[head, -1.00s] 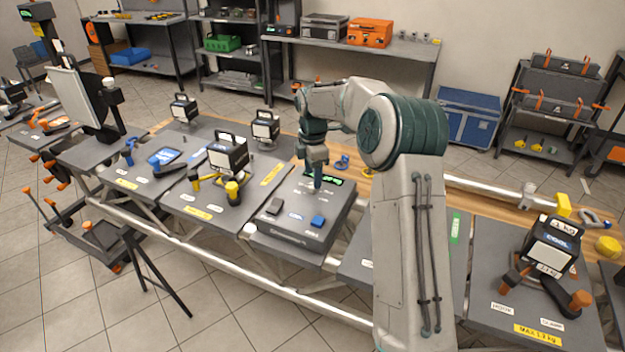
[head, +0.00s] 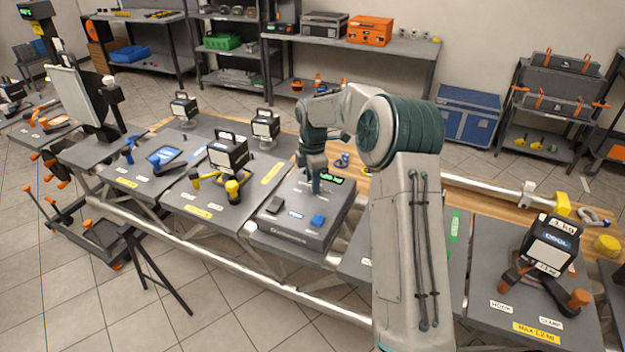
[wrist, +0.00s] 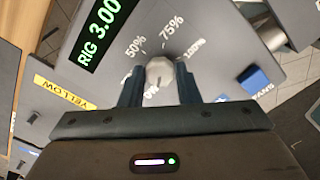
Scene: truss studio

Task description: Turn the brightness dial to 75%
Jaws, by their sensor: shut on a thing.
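The brightness dial (wrist: 160,71) is a pale, faceted knob in the wrist view, set in a grey panel (wrist: 215,45). Printed marks of 50%, 75% and what looks like 100% fan around its far side. My gripper (wrist: 160,88) has one dark finger on each side of the dial and is shut on it. No pointer on the dial is clear, so its setting cannot be read. In the head view my gripper (head: 313,186) points down at the back of the grey control box (head: 290,237), and hides the dial there.
A blue button (head: 318,221) and a dark switch (head: 274,206) are at the box's front. A black lamp-like block (head: 228,153) and yellow clamps (head: 232,191) stand to the left.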

